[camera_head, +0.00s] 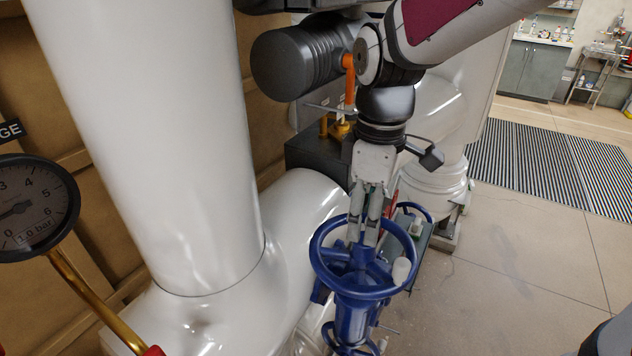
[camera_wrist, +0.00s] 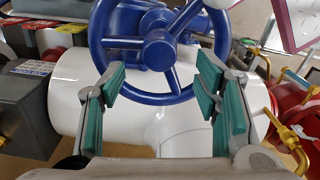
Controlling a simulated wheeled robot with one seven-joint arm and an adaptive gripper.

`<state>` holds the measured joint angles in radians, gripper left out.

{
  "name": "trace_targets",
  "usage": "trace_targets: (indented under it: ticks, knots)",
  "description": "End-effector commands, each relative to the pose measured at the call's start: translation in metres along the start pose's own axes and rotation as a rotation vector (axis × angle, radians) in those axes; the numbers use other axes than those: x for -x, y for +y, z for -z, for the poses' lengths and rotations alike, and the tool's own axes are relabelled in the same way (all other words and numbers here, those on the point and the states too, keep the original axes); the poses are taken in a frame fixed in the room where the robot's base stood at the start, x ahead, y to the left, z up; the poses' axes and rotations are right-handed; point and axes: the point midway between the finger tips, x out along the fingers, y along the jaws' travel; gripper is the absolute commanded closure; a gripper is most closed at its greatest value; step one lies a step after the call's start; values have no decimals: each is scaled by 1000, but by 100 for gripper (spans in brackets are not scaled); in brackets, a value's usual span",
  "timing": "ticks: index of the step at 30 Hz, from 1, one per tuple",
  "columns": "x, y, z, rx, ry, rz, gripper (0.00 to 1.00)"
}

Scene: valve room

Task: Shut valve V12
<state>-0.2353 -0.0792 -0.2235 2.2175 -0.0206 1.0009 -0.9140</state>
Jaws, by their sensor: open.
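A blue valve handwheel (camera_head: 322,272) stands at the lower middle of the head view, with a blue valve body below it and a pale knob (camera_head: 401,271) on its rim. No V12 label can be read on it. My gripper (camera_head: 363,236) hangs over the wheel from above, its fingers overlapping the far part of the wheel in this view. In the wrist view the wheel (camera_wrist: 104,49) fills the upper middle, with its hub and spokes showing.
A large white pipe (camera_head: 160,130) rises left of the wheel, with a pressure gauge (camera_head: 33,208) beside it. Another blue wheel (camera_head: 345,342) is partly visible below. Red valve parts (camera_wrist: 295,115) show at the wrist view's right. The floor (camera_head: 500,270) at right is clear.

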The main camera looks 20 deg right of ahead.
Motion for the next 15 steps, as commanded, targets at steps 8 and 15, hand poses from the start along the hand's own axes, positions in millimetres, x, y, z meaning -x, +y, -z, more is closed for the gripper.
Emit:
trace_targets:
  ticks: [8,15]
  knots:
    - [-1,0,0,355,-1,1,43]
    - [0,0,0,531,0,0,43]
